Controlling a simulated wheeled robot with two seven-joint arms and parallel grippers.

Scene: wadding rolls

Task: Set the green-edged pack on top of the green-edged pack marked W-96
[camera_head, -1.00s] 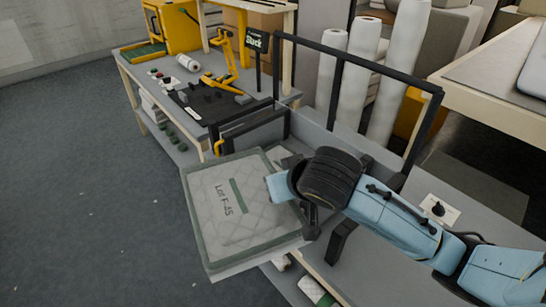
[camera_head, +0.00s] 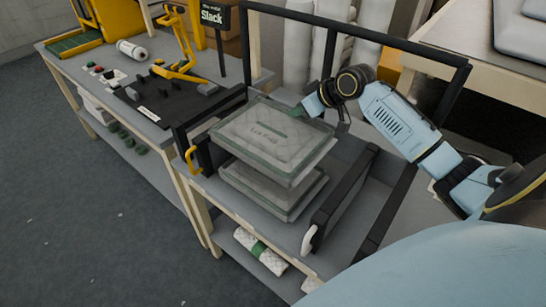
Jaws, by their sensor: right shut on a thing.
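A second green-edged pack (camera_head: 298,200) lies on the bench directly below, roughly lined up with the held one. The held pack covers most of its top, so any W-96 mark on it is hidden. A narrow dark gap seems to show between the two packs; I cannot tell whether they touch anywhere. My left gripper is not in view.
A black rail frame (camera_head: 332,55) stands behind the packs. A low black bar (camera_head: 340,200) lies to their right, and a yellow handle (camera_head: 192,158) is at the left. The neighbouring bench (camera_head: 110,100) carries yellow tools. White rolls (camera_head: 300,62) stand behind.

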